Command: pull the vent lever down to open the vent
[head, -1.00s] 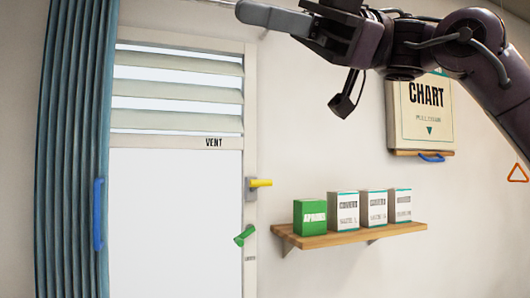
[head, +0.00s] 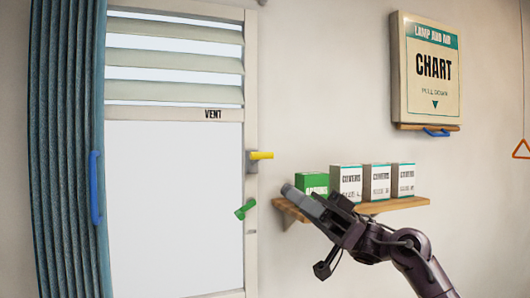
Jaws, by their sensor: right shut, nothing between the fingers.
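The vent (head: 175,65), with slanted slats, fills the upper part of a white-framed window on the left; its label reads VENT. A yellow lever (head: 261,155) sticks out to the right from a grey mount on the window's right frame. A green handle (head: 245,209) sits lower on the same frame, tilted. My right gripper (head: 287,189) is shut and empty. In the picture its tip lies right of the green handle and below and right of the yellow lever, apart from both. My left gripper is not in view.
A wooden shelf (head: 402,206) holds a green box (head: 312,181) and several white boxes, partly behind my right gripper. A chart (head: 432,75) with a blue handle hangs at upper right. A blue curtain (head: 62,150) with a blue handle (head: 96,188) stands left.

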